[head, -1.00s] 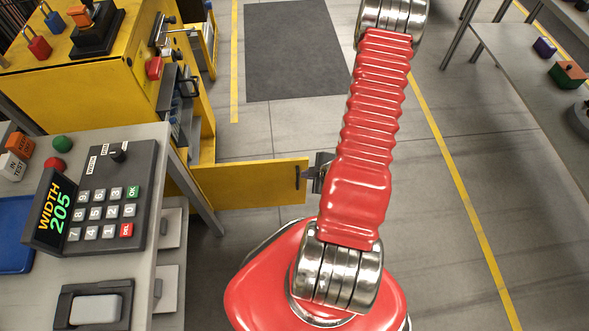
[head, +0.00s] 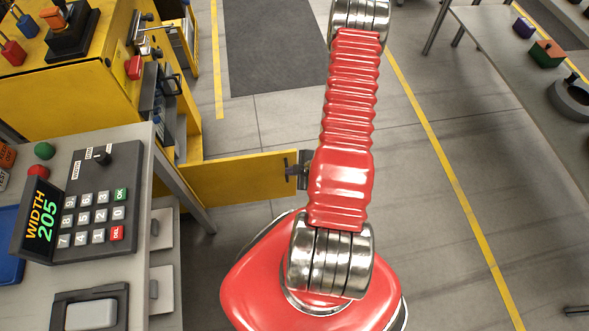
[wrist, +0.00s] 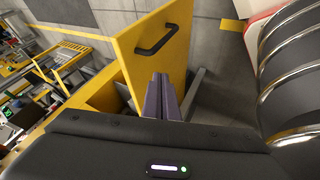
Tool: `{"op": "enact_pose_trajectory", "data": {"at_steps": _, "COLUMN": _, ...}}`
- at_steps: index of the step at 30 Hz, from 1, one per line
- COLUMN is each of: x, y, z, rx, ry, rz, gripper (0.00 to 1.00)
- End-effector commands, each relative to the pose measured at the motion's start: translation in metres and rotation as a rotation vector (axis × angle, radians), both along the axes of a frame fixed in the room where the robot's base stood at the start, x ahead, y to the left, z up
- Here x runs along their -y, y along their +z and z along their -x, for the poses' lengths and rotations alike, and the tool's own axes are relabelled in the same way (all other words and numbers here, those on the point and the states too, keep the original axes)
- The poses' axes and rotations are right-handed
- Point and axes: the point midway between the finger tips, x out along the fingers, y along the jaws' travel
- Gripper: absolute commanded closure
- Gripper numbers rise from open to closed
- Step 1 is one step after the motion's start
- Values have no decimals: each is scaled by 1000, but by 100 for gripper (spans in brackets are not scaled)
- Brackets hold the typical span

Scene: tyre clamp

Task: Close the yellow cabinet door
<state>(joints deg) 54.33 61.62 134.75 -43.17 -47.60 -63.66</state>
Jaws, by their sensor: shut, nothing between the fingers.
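The yellow cabinet door (head: 240,182) stands swung open, reaching out to the right from the yellow cabinet (head: 70,100). In the wrist view the door panel (wrist: 127,50) fills the upper middle, with a dark bar handle (wrist: 156,40) on its face. My gripper (head: 297,170) is at the free end of the door in the head view, partly hidden by my red arm. In the wrist view my gripper (wrist: 160,84) has its fingers together and empty, just below the handle against the door's face in the picture. I cannot tell whether they touch it.
A grey table (head: 150,190) with a keypad showing "WIDTH 205" (head: 80,205) stands left, its leg close to the door. Another grey table (head: 490,50) stands at the right. The floor between, with a dark mat (head: 275,45), is clear.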

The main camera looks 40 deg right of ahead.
Motion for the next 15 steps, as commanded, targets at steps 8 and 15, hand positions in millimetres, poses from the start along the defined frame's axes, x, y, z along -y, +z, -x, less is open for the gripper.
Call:
{"op": "enact_pose_trajectory", "data": {"at_steps": 8, "x": -2, "y": -30, "z": -22, "rx": -1, "ry": 0, "rz": -1, "gripper": 100}}
{"op": "enact_pose_trajectory", "data": {"at_steps": 15, "x": -1, "y": -54, "z": -43, "rx": 1, "ry": 0, "rz": 1, "gripper": 100}}
